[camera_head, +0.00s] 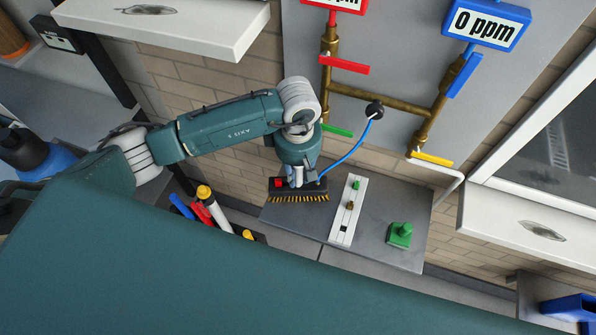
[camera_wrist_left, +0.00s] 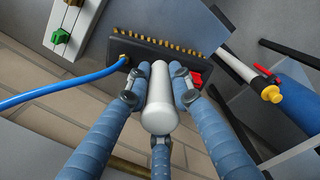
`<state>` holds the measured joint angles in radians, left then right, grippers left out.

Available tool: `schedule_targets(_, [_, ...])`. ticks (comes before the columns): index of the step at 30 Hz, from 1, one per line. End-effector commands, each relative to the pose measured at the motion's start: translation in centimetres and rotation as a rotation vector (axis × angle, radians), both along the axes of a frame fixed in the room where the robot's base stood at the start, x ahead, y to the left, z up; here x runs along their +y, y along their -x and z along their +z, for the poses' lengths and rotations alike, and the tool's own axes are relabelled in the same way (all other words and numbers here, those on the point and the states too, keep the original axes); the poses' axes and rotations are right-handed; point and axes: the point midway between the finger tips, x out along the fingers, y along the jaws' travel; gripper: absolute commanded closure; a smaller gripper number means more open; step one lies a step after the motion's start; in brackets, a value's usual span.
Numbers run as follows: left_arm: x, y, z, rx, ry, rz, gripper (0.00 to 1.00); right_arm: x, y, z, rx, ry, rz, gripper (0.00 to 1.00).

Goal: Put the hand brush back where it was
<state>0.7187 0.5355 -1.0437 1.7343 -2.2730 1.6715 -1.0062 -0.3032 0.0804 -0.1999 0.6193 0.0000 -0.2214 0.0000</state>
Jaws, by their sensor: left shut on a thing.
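The hand brush is a black block with a row of yellow bristles (camera_head: 312,198) at the right end of my left arm in the head view. It sits over the left end of a grey shelf (camera_head: 372,237); I cannot tell whether it touches it. My left gripper (camera_head: 297,178) is shut on the brush. In the left wrist view the gripper (camera_wrist_left: 158,88) closes its blue-grey fingers around a white cylindrical handle (camera_wrist_left: 160,112), with the black block (camera_wrist_left: 125,50) beyond. A red part (camera_wrist_left: 196,78) shows beside the fingers. My right gripper is out of view.
The shelf carries a white strip (camera_head: 348,210) with small valves and a green stamp-like piece (camera_head: 399,234). Coloured tools (camera_head: 214,207) stand left of the shelf.

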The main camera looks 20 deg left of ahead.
Motion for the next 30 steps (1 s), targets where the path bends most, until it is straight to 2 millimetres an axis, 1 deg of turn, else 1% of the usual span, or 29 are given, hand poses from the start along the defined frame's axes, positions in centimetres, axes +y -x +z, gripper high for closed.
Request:
schedule_targets(3, [-0.1, -0.1, 0.2, -0.003, 0.002, 0.0, 1.0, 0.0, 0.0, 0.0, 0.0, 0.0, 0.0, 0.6])
schedule_targets(4, [0.0, 0.0, 0.0, 0.0, 0.0, 0.0, 0.76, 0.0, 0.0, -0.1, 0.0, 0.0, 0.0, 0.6])
schedule_targets(6, [0.0, 0.0, 0.0, 0.0, 0.0, 0.0, 0.62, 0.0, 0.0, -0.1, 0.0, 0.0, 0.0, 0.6])
schedule_targets(7, [0.0, 0.0, 0.0, 0.0, 0.0, 0.0, 0.6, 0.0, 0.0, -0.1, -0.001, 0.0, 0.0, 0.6])
schedule_targets(16, [0.0, -0.1, 0.2, -0.001, 0.0, 0.0, 0.6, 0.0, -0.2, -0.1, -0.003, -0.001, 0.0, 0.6])
schedule_targets(20, [-0.1, -0.2, 1.3, -0.006, 0.002, 0.0, 0.6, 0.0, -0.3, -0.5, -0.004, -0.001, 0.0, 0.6])
schedule_targets(23, [0.0, -0.2, 3.0, -0.007, 0.002, -0.002, 0.6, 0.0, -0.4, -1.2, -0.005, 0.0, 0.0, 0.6])
schedule_targets(30, [0.0, -0.2, 8.2, -0.007, 0.002, 0.0, 0.6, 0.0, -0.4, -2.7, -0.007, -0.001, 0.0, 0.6])
